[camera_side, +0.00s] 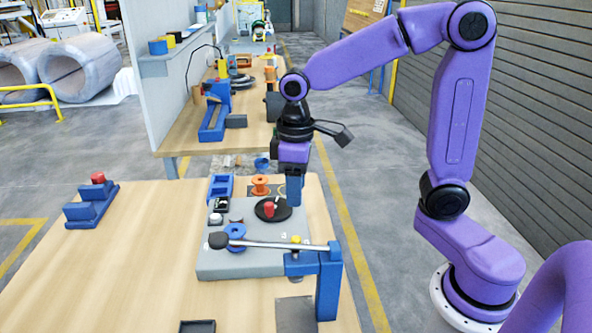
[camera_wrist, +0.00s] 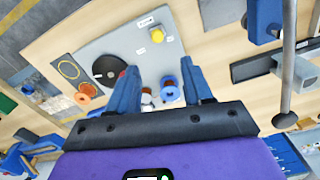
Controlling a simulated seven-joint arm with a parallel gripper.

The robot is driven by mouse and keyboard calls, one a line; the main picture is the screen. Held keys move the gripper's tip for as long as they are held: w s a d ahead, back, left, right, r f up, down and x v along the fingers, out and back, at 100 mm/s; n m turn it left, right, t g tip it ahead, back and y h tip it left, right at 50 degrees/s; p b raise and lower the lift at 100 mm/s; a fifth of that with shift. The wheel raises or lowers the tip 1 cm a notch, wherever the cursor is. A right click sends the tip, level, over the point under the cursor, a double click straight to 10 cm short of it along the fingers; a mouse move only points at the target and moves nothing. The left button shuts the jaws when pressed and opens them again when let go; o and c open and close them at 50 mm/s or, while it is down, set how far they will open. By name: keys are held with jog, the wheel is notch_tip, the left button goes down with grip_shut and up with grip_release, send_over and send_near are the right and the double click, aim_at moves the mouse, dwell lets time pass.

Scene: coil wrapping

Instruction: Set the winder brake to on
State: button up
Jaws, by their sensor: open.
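A yellow knob (camera_wrist: 157,34) stands on the grey board (camera_wrist: 107,42) with small white labels around it; the labels are too small to read. In the side view the yellow knob (camera_side: 295,240) shows just behind a long metal rod. I cannot tell which way it is set, nor be sure that it is the winder brake. My gripper (camera_side: 293,203) points down over the far right part of the board, near the black disc (camera_side: 273,209) with its red handle (camera_side: 269,209). In the wrist view my gripper (camera_wrist: 160,66) is open, its blue fingers apart with nothing held between them.
The rod (camera_side: 275,244) ends in a dark ball (camera_side: 218,240) and crosses above the board from a blue post (camera_side: 328,285). The table's left side is mostly clear.

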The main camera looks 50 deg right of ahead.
notch_tip(320, 180, up, 3)
jog(key=shift+r, duration=0.15)
dwell(0.3)
jog(key=s+d+f+n, duration=0.1)
jog(key=s+f+n, duration=0.2)
jog(key=s, duration=0.7)
jog(key=s+d+f+n, duration=0.1)
jog(key=s+f+n, duration=0.2)
jog(key=s, duration=0.6)
jog(key=shift+s+d+f, duration=0.3)
jog(key=shift+s+f, duration=0.1)
dwell(1.8)
